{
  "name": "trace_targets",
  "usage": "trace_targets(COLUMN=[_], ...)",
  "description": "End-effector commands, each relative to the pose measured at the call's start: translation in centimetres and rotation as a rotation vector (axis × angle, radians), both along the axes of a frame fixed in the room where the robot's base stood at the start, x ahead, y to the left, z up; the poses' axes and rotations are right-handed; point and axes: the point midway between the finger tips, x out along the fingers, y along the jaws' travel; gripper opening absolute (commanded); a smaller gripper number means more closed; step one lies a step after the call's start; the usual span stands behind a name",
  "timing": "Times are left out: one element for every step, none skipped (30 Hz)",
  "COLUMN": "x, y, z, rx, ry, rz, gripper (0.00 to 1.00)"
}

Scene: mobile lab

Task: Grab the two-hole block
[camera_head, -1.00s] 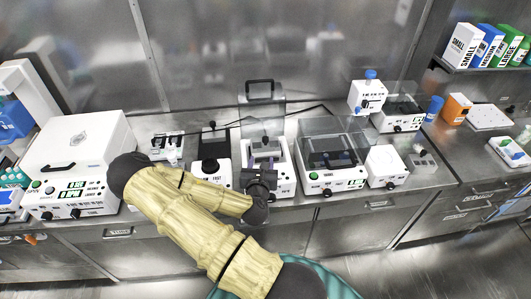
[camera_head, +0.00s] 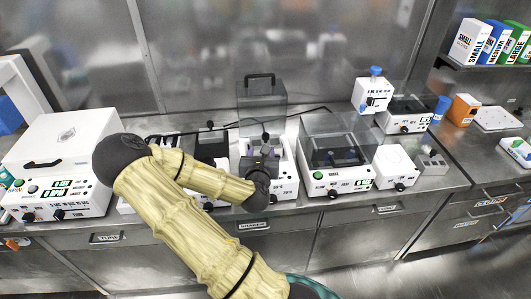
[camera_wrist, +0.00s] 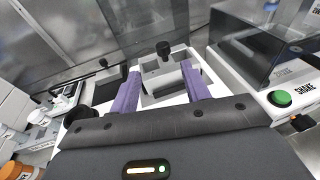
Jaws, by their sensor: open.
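The two-hole block is a pale grey block (camera_wrist: 168,92) with two rectangular openings, sitting in the white device in the wrist view. My gripper (camera_wrist: 160,70) is open, with one purple finger on each side of the block. I cannot tell whether the fingers touch it. In the head view my gripper (camera_head: 265,158) is over the middle white device (camera_head: 286,186), whose clear lid (camera_head: 262,100) stands raised. My gripper hides most of the block there.
A clear-covered device (camera_head: 345,181) stands close on the right, and its cover also rises near my gripper in the wrist view (camera_wrist: 262,45). A black-topped device (camera_head: 212,150) stands on the left. A black knob (camera_wrist: 163,48) rises just beyond the block.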

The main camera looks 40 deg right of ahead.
Motion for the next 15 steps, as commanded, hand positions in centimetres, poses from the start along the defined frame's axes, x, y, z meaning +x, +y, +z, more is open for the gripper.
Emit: trace_targets(x=[0.2, 0.3, 0.4, 0.5, 0.6, 0.7, 0.8, 1.1, 1.7, 2.1, 2.4, 2.9, 3.2, 3.5, 3.8], y=[-0.1, -0.3, -0.4, -0.5, -0.6, -0.7, -0.8, -1.2, -1.8, -2.1, -2.5, -2.9, -3.2, -3.5, -3.7], z=[-0.5, -0.5, -0.5, -0.5, -0.6, -0.6, -0.6, -0.3, -0.3, -0.3, -0.4, -0.6, -0.7, -0.7, -0.8], rx=[0.001, 0.000, 0.000, 0.000, 0.000, 0.000, -0.001, -0.002, -0.002, -0.003, -0.003, -0.002, -0.002, -0.002, -0.002], ry=[-0.004, -0.004, -0.004, -0.004, -0.002, -0.002, -0.003, -0.001, 0.000, 0.000, 0.000, 0.001, 0.001, 0.001, 0.001], rz=[0.001, 0.002, 0.001, 0.001, 0.001, 0.001, 0.001, -0.001, -0.001, -0.001, -0.001, 0.000, -0.001, -0.001, 0.000], gripper=[0.47, 0.47, 0.47, 0.47, 0.47, 0.47, 0.47, 0.47, 0.47, 0.47, 0.47, 0.47, 0.47, 0.47, 0.47])
